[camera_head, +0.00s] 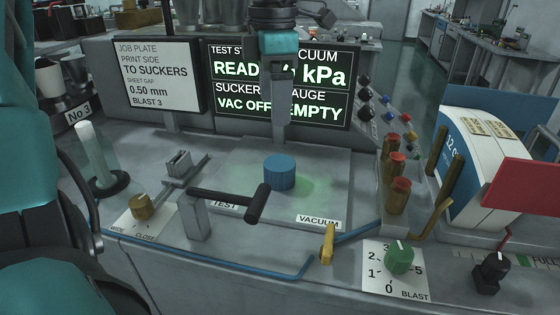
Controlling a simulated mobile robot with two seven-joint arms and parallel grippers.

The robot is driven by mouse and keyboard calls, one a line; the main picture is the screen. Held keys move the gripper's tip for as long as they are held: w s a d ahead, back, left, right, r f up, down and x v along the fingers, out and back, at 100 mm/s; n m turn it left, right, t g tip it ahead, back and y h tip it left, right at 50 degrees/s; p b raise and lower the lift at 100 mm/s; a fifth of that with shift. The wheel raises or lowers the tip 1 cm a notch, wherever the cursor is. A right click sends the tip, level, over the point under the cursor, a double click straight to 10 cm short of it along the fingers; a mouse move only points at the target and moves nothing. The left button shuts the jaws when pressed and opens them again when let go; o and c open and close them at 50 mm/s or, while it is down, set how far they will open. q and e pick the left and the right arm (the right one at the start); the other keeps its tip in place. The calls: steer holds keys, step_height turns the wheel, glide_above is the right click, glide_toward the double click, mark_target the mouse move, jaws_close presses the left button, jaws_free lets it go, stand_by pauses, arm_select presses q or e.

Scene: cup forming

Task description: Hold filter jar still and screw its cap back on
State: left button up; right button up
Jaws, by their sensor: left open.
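A short blue ribbed cylinder (280,173), looking like the cap, sits upright on the grey plate of the test station. No jar shows clearly below it. A pale upright tube (95,152) on a dark round base stands at the left; I cannot tell whether it is the filter jar. My left gripper (278,135) hangs at the top middle, pointing down in front of the screen. It is open, seen edge-on, with its tips above and apart from the blue cylinder. My right gripper is not in view.
A black bar handle (257,203) stands in front of the blue cylinder. Brass posts with red tops (397,185) stand at its right. A yellow lever (327,245), a green knob (399,257) and a brass knob (141,206) line the front.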

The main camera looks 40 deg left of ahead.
arm_select(q)
steer(key=shift+s, duration=0.1)
glide_above(278, 163)
steer(key=f, duration=0.7)
steer(key=shift+a+f+b, duration=0.15)
steer(key=shift+a+b, duration=0.15)
steer(key=shift+f, duration=0.2)
steer(key=shift+f, duration=0.1)
steer(key=f, duration=0.5)
steer(key=shift+d, duration=0.25)
steer(key=c, duration=1.1)
steer(key=shift+r, duration=0.1)
steer(key=shift+c, duration=0.2)
